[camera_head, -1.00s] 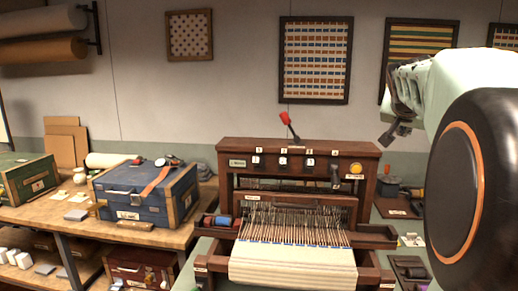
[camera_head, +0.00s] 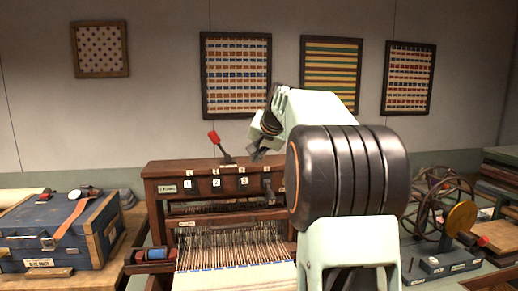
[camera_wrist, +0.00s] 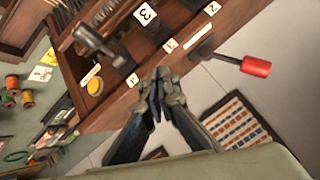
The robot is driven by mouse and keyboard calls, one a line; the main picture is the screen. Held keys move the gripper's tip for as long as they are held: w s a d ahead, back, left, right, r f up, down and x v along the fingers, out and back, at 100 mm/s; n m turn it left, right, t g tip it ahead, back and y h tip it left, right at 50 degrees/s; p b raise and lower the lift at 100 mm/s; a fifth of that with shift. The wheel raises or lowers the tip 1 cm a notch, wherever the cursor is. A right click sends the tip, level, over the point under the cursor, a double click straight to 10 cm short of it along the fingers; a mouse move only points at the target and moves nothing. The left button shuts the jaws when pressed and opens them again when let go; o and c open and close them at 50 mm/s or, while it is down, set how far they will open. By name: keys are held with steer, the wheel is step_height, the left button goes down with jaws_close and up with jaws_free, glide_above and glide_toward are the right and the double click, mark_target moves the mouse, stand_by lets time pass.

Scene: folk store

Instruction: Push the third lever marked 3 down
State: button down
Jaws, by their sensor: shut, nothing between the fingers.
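The wooden loom (camera_head: 165,170) has a front panel with white number tags, which also shows in the wrist view (camera_wrist: 115,112). The tag marked 3 (camera_wrist: 145,13) is on the panel's front face. One lever with a red handle (camera_head: 213,138) stands up from the top, near the middle tags; it also shows in the wrist view (camera_wrist: 255,67). A dark lever (camera_head: 268,190) hangs down at the panel's right, also in the wrist view (camera_wrist: 95,42). My gripper (camera_head: 258,152) is shut and empty, right of the red handle and apart from it (camera_wrist: 158,82).
A blue case (camera_head: 60,235) stands left of the loom. A spinning wheel (camera_head: 440,205) is at the right. Framed weavings (camera_head: 236,75) hang on the wall behind. My arm hides the loom's right part. Space above the loom's left half is clear.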

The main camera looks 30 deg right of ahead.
mark_target(243, 183)
steer(key=shift+w+a+f, duration=0.1)
steer(key=shift+a+f, duration=0.25)
steer(key=shift+f, duration=0.4)
steer(key=shift+a+f, duration=0.35)
steer(key=shift+f, duration=0.35)
steer(key=shift+w+a+f, duration=0.1)
steer(key=shift+a+f, duration=0.25)
steer(key=shift+f, duration=0.4)
steer(key=shift+s+f+b, duration=0.1)
steer(key=shift+f+b, duration=0.1)
steer(key=shift+b, duration=0.35)
steer(key=shift+s+f+b, duration=0.1)
steer(key=shift+b, duration=0.75)
